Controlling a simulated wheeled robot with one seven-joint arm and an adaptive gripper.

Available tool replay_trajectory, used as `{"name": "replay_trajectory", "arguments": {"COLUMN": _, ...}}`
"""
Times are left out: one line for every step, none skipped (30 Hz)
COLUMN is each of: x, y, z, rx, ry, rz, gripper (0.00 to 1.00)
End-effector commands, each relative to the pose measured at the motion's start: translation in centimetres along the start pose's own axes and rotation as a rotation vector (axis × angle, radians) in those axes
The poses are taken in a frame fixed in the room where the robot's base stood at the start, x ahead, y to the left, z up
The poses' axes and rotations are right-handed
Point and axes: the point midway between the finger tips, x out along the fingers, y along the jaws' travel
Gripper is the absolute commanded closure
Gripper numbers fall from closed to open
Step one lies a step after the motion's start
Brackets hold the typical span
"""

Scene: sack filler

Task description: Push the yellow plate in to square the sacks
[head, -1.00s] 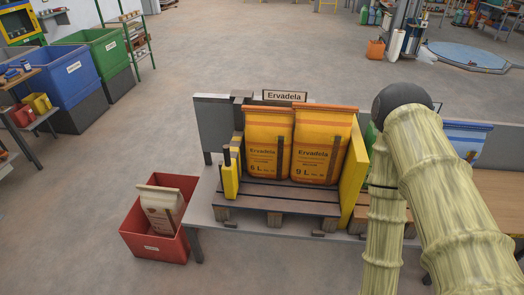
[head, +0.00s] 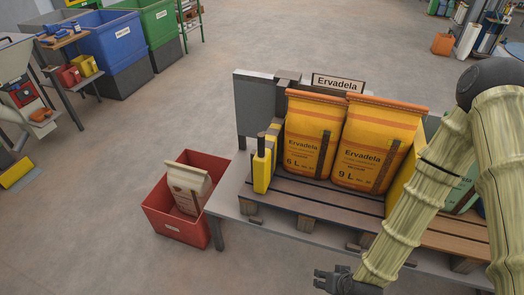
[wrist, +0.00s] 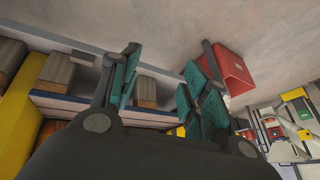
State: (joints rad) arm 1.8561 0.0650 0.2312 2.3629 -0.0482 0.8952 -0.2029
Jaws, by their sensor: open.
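A yellow plate (head: 262,168) with a dark upright handle stands at the left end of the pallet, beside the left sack. A second yellow panel (head: 402,185) stands right of the sacks, partly behind my arm. Two orange Ervadela sacks, the 6 L one (head: 310,135) and the 9 L one (head: 372,148), stand upright side by side, their tops leaning slightly apart. My gripper (head: 325,282) is low in front of the pallet, right of the handled plate and apart from it. In the wrist view its teal-padded fingers (wrist: 162,82) are open with nothing between them.
The sacks stand on a slatted wooden pallet (head: 330,198) on a grey table (head: 235,200). A red crate (head: 176,222) with a pale sack sits on the floor to the left. A grey panel (head: 256,105) stands behind. Floor in front is clear.

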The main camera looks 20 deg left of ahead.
Motion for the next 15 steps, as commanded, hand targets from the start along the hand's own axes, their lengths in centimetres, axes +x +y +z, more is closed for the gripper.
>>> {"name": "replay_trajectory", "arguments": {"x": 2.3, "y": -1.4, "z": -2.1, "rx": -0.029, "ry": 0.070, "rz": -0.027, "gripper": 0.54}}
{"name": "replay_trajectory", "arguments": {"x": 2.9, "y": -2.4, "z": -3.6, "rx": -0.048, "ry": 0.112, "rz": -0.043, "gripper": 0.54}}
{"name": "replay_trajectory", "arguments": {"x": 3.6, "y": -3.6, "z": -5.7, "rx": -0.074, "ry": 0.169, "rz": -0.062, "gripper": 0.54}}
{"name": "replay_trajectory", "arguments": {"x": 4.0, "y": -4.6, "z": -7.1, "rx": -0.092, "ry": 0.210, "rz": -0.075, "gripper": 0.54}}
{"name": "replay_trajectory", "arguments": {"x": 4.3, "y": -5.6, "z": -8.6, "rx": -0.109, "ry": 0.253, "rz": -0.088, "gripper": 0.54}}
{"name": "replay_trajectory", "arguments": {"x": 4.7, "y": -6.9, "z": -10.6, "rx": -0.133, "ry": 0.311, "rz": -0.103, "gripper": 0.54}}
{"name": "replay_trajectory", "arguments": {"x": 4.8, "y": -7.9, "z": -12.1, "rx": -0.149, "ry": 0.353, "rz": -0.114, "gripper": 0.54}}
{"name": "replay_trajectory", "arguments": {"x": 4.9, "y": -8.9, "z": -13.6, "rx": -0.165, "ry": 0.398, "rz": -0.124, "gripper": 0.54}}
{"name": "replay_trajectory", "arguments": {"x": 4.9, "y": -10.2, "z": -15.5, "rx": -0.187, "ry": 0.456, "rz": -0.136, "gripper": 0.54}}
{"name": "replay_trajectory", "arguments": {"x": 4.8, "y": -11.2, "z": -17.0, "rx": -0.200, "ry": 0.499, "rz": -0.145, "gripper": 0.54}}
{"name": "replay_trajectory", "arguments": {"x": 4.7, "y": -12.1, "z": -18.4, "rx": -0.215, "ry": 0.544, "rz": -0.151, "gripper": 0.54}}
{"name": "replay_trajectory", "arguments": {"x": 4.4, "y": -13.4, "z": -20.3, "rx": -0.233, "ry": 0.603, "rz": -0.160, "gripper": 0.54}}
{"name": "replay_trajectory", "arguments": {"x": 4.0, "y": -14.3, "z": -21.6, "rx": -0.245, "ry": 0.646, "rz": -0.167, "gripper": 0.54}}
{"name": "replay_trajectory", "arguments": {"x": 3.6, "y": -15.3, "z": -22.9, "rx": -0.257, "ry": 0.691, "rz": -0.171, "gripper": 0.54}}
{"name": "replay_trajectory", "arguments": {"x": 3.0, "y": -16.4, "z": -24.6, "rx": -0.273, "ry": 0.747, "rz": -0.177, "gripper": 0.54}}
